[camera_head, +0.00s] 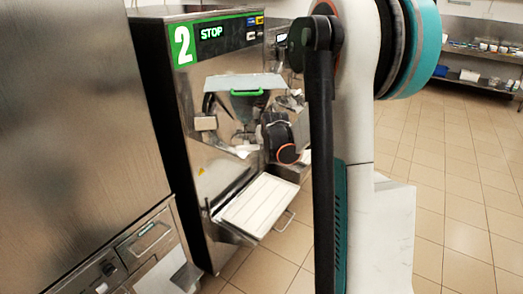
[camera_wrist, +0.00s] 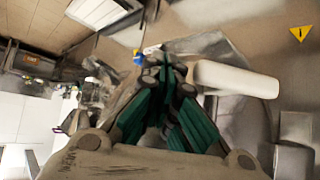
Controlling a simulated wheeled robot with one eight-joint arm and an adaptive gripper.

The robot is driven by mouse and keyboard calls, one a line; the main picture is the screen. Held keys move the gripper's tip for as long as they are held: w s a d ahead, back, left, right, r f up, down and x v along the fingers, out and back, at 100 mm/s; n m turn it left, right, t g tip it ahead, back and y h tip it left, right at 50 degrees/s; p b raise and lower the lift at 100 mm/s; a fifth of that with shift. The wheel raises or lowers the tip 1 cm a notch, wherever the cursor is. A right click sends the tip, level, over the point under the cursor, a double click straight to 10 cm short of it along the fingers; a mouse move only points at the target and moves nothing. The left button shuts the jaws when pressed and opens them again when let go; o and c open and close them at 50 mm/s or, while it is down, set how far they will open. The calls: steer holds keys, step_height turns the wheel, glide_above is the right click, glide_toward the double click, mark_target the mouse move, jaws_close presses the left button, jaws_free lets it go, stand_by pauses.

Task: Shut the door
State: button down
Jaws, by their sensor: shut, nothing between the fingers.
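The batch freezer marked 2 (camera_head: 184,120) stands left of centre in the head view, with a lit "STOP" display. A green handle (camera_head: 247,93) sits on its steel front piece; I cannot tell clearly how the door stands, as my wrist hides part of it. My gripper (camera_wrist: 163,58) is shut and empty, its green-padded fingers together in the wrist view. In the head view its fingers are hard to make out beside the dark wrist at the freezer's front. A white rounded bar (camera_wrist: 235,79) lies right of the fingertips in the wrist view, apparently apart from them.
A white-topped tray shelf (camera_head: 258,205) juts out low from the freezer. A steel cabinet (camera_head: 70,110) stands close on the left. The tiled floor (camera_head: 455,190) at right is open, with loaded shelves (camera_head: 480,65) behind. My arm blocks the middle of the head view.

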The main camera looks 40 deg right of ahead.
steer(key=shift+w+d+n+t+y+p, duration=0.1)
steer(key=shift+w+d+n+y+p, duration=0.2)
steer(key=shift+w+d+n+y, duration=2)
steer(key=shift+w+a+n+t+y+p, duration=0.1)
steer(key=shift+w+a+n+y+p, duration=0.7)
steer(key=shift+w, duration=3.4)
steer(key=shift+w+d+n+t+y+b, duration=0.15)
steer(key=shift+w+d+n+y, duration=1.1)
steer(key=shift+w+n, duration=1.45)
steer(key=shift+w+m, duration=0.6)
